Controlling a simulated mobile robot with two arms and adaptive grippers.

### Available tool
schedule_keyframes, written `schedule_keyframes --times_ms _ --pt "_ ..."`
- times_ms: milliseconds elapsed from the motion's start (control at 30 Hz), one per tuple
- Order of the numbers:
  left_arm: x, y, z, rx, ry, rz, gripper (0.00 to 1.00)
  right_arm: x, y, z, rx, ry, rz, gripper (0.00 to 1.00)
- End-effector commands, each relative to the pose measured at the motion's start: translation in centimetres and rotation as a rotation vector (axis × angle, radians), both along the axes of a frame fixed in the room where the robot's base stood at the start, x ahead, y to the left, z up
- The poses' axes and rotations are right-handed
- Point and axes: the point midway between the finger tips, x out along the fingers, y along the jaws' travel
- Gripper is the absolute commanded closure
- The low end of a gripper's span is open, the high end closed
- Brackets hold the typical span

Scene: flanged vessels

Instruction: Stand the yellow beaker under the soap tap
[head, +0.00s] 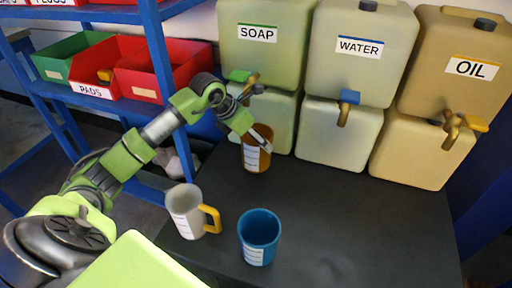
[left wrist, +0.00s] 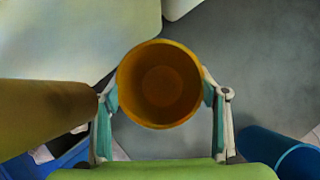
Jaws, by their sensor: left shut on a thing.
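The yellow beaker (head: 257,158), amber with a white label, is upright below the soap tap (head: 251,84), in front of the soap container (head: 258,40). My left gripper (head: 262,138) is shut on it. In the left wrist view the beaker (left wrist: 160,84) shows from above, empty, between the two fingers (left wrist: 160,97). The tap has a green handle and a brass spout. I cannot tell whether the beaker's base touches the dark table (head: 320,215). My right gripper is not in view.
A white mug with a yellow handle (head: 186,212) and a blue beaker (head: 259,238) stand nearer on the table. Water (head: 360,45) and oil (head: 458,65) containers with taps stand to the right. A blue shelf with bins (head: 170,75) is at the left. The table's right side is clear.

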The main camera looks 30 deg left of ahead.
Motion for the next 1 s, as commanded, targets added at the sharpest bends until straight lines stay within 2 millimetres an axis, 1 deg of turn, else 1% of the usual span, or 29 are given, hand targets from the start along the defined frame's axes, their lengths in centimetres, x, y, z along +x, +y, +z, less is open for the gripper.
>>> schedule_keyframes --times_ms 33,167,233,400,500,667,700,767,1000 --pt "0.5 0.2 -0.5 -0.004 -0.002 0.001 0.62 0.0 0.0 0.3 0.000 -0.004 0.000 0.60" --pt "1.0 0.6 -1.2 -0.002 -0.001 0.000 0.62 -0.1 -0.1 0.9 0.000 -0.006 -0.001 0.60" --pt "1.3 0.8 -1.9 -0.003 -0.001 0.001 0.62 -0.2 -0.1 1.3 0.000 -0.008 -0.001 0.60" --pt "1.3 0.8 -4.4 -0.003 0.000 -0.001 0.62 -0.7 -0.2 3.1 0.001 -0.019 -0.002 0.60" --pt "1.4 0.9 -4.9 -0.001 -0.002 0.000 0.62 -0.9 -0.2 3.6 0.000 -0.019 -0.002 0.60" --pt "1.4 0.9 -4.8 0.001 -0.002 0.000 0.62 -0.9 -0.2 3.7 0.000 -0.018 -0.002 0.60" --pt "1.3 0.9 -4.9 0.001 0.000 -0.001 0.31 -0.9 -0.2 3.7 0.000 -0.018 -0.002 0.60" --pt "1.3 0.9 -4.9 0.001 0.000 -0.001 0.17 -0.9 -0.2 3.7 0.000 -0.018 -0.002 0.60" --pt "1.3 0.9 -4.9 0.000 0.000 0.000 0.17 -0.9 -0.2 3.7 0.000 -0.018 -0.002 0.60"
